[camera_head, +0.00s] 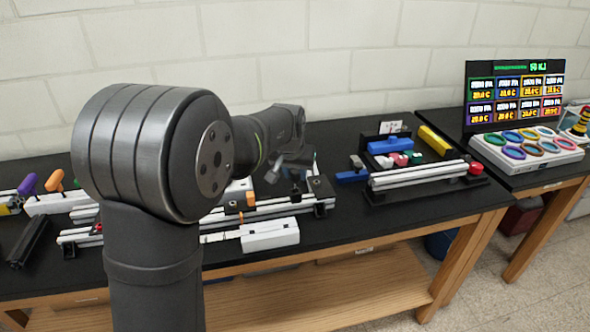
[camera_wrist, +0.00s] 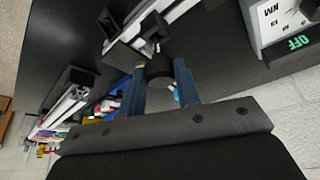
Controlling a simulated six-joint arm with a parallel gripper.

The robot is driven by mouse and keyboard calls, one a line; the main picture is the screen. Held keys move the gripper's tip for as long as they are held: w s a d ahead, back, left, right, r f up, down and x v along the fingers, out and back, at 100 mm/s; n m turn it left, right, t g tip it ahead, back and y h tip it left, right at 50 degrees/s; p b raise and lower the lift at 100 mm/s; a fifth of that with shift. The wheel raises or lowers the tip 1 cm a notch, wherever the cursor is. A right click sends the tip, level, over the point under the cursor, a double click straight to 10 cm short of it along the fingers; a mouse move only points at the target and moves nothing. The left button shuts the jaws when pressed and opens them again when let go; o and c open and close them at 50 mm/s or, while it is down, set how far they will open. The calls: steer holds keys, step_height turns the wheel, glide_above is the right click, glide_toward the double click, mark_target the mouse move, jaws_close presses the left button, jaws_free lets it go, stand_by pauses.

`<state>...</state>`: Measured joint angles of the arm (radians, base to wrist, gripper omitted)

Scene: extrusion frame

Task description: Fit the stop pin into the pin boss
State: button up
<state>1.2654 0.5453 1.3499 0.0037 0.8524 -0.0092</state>
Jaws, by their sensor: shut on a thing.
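My gripper (camera_head: 290,168) is over the framework at the middle of the bench, partly hidden by my arm. In the wrist view its two blue-grey fingers (camera_wrist: 160,76) are shut on a dark round part (camera_wrist: 158,66), which I take to be the stop pin. Its lower end is hidden. Just beyond it, a black block with an opening (camera_wrist: 153,27) sits on a light rail; it looks like the pin boss. The pin and block appear close together, but I cannot tell whether they touch.
A light extrusion assembly (camera_head: 415,176) with a red knob stands at the right. A coloured display (camera_head: 514,92) is beyond it. A white block (camera_head: 270,234) lies near the front edge. Orange and purple handles (camera_head: 54,180) are at the left. A dial instrument (camera_wrist: 275,22) is close in the wrist view.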

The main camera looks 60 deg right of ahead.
steer(key=shift+f, duration=1)
steer(key=o, duration=1)
steer(key=shift+o, duration=0.2)
steer(key=v, duration=1.7)
steer(key=shift+r, duration=0.2)
